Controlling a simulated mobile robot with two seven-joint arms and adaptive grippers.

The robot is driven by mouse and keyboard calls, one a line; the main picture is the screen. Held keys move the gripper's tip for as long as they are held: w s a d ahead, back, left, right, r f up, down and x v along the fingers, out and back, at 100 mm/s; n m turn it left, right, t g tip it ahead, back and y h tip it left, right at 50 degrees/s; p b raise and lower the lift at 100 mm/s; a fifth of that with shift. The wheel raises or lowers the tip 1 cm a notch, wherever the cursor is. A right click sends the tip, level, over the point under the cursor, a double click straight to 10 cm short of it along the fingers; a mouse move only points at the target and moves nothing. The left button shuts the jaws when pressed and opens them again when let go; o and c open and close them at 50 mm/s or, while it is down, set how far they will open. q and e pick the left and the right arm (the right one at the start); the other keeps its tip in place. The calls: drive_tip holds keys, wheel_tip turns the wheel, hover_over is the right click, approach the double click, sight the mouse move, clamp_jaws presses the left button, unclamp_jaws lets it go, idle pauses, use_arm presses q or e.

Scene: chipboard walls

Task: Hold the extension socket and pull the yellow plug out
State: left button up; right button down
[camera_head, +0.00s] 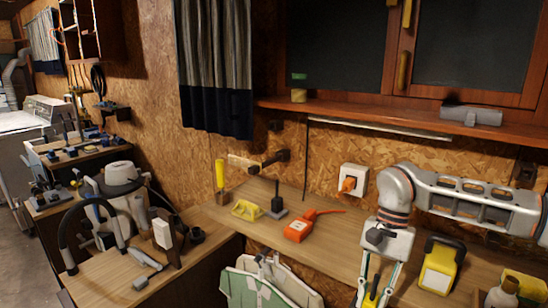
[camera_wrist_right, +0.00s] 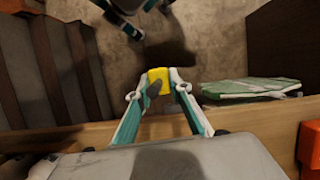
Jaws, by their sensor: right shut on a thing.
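My right gripper (camera_head: 374,287) comes down over the front of the workbench, fingers pointing down. It is shut on a yellow block that looks like the yellow plug (camera_wrist_right: 163,75), with a dark grey part against it. The yellow also shows low in the head view (camera_head: 369,301). My left gripper (camera_wrist_right: 150,23) shows only at the top of the wrist view, beyond the bench edge, with its fingers apart and nothing seen between them. It is not seen in the head view. I cannot make out the extension socket for sure, nor whether the plug sits in it.
The wooden workbench (camera_head: 335,245) carries an orange tool (camera_head: 298,230), a yellow item (camera_head: 247,210) and a yellow-black device (camera_head: 439,266). A white wall socket (camera_head: 354,174) holds an orange plug. A green-and-white folded object (camera_head: 250,290) stands before the bench. Floor shows beyond the edge.

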use_arm(q)
drive_tip(key=s+a+f+g+y, duration=0.1)
drive_tip(key=s+a+f+y, duration=0.1)
drive_tip(key=s+a+f, duration=0.3)
drive_tip(key=s+f, duration=0.1)
drive_tip(key=s, duration=0.2)
drive_tip(key=shift+a, duration=0.35)
use_arm(e)
drive_tip(key=s+d+f+n+h, duration=0.1)
drive_tip(key=s+d+n+h, duration=0.1)
drive_tip(key=s+n, duration=0.3)
drive_tip(key=shift+s+d+f+n+g, duration=0.15)
drive_tip(key=shift+s+d+n+g, duration=0.2)
drive_tip(key=shift+d+n, duration=0.5)
drive_tip(key=shift+a, duration=0.1)
use_arm(q)
drive_tip(key=c, duration=0.9)
drive_tip(key=shift+a, duration=0.1)
use_arm(e)
drive_tip(key=shift+a, duration=0.15)
